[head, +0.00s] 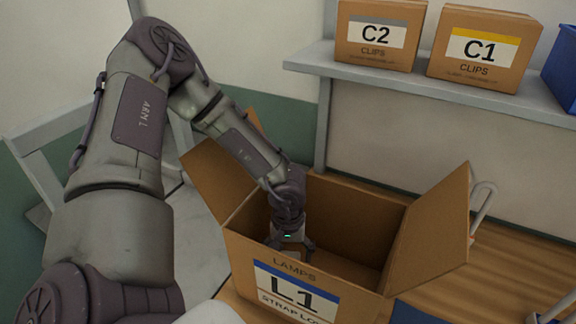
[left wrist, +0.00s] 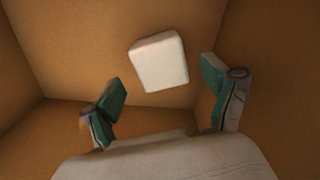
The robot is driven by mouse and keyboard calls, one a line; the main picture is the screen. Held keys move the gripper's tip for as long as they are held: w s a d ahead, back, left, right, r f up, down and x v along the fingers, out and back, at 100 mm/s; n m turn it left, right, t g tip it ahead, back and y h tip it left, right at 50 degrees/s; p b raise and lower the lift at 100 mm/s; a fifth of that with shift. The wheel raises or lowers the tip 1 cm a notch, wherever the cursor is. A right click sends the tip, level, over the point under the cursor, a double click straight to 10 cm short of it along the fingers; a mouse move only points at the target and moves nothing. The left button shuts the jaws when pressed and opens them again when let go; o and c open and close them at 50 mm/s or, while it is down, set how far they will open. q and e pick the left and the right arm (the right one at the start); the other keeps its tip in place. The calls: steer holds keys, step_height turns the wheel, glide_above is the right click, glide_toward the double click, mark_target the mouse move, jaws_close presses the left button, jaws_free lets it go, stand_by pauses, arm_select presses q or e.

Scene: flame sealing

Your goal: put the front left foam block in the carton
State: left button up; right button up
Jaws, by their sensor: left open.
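The open carton (head: 300,284), labelled L1 LAMPS, stands on the wooden table with its flaps spread. My left gripper (head: 291,246) reaches down inside it near its left side. In the left wrist view the gripper (left wrist: 165,105) is open, its two green-padded fingers wide apart. A white foam block (left wrist: 159,62) shows inside the carton, beyond and between the fingertips and apart from both. The carton's brown inner walls (left wrist: 75,45) surround it. I cannot tell from this view whether the block rests on the carton floor. The block is hidden in the head view. My right gripper is not in view.
A shelf (head: 310,58) behind holds a C2 clips box (head: 378,52), a C1 clips box (head: 470,75) and a blue bin (head: 562,70). The carton's right flap (head: 432,228) stands up. The wooden table (head: 510,255) has free room at right.

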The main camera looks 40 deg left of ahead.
arm_select(q)
step_height(320, 180, up, 9)
stand_by(0.3)
steer(key=shift+f, duration=0.1)
stand_by(0.4)
